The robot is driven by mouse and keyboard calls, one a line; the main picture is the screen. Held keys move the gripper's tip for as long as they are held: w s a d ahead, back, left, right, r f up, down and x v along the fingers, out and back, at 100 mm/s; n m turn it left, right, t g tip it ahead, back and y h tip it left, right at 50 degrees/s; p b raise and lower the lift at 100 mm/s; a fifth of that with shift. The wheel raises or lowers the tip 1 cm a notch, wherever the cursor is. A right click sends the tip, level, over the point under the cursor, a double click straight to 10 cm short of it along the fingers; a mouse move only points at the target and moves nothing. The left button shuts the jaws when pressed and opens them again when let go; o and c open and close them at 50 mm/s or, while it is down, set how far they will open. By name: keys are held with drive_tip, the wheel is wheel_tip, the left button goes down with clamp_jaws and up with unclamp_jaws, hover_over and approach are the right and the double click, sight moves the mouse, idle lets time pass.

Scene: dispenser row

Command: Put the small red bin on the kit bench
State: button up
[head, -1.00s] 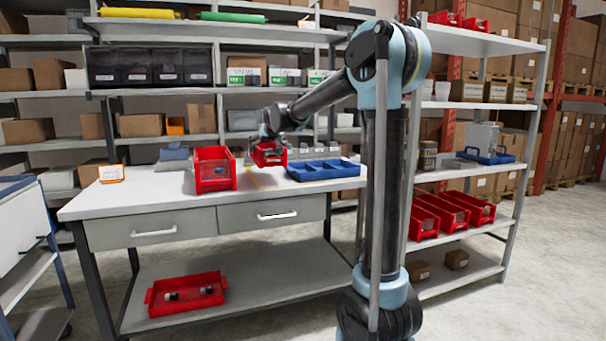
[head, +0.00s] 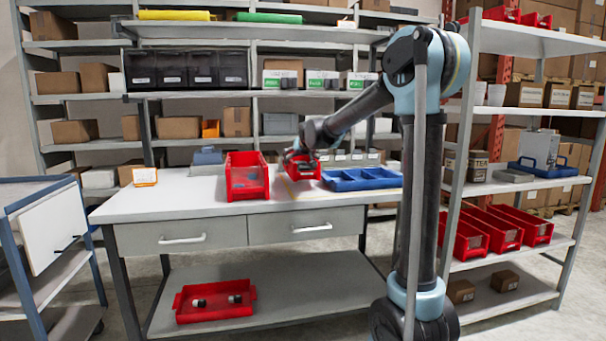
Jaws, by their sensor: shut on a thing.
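The small red bin (head: 304,171) is at my gripper (head: 303,156), over the right half of the kit bench (head: 140,199), between a larger red bin and a blue tray. My gripper is shut on the small red bin. The gripper covers part of it, and I cannot tell whether its base touches the white bench top. The bench has two grey drawers and a lower shelf.
The larger red bin (head: 246,183) stands left of my gripper, and the blue divided tray (head: 362,179) lies to the right. An orange-framed card (head: 145,177) stands at the left of the bench. A red tray (head: 214,303) sits on the lower shelf. A blue-framed cart (head: 42,240) stands left.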

sight(300, 165)
drive_tip(key=shift+f, duration=2.25)
drive_tip(key=o, duration=1.2)
drive_tip(key=shift+c, duration=0.2)
drive_tip(key=shift+s+d, duration=0.1)
drive_tip(key=shift+s, duration=0.05)
drive_tip(key=shift+v, duration=5.95)
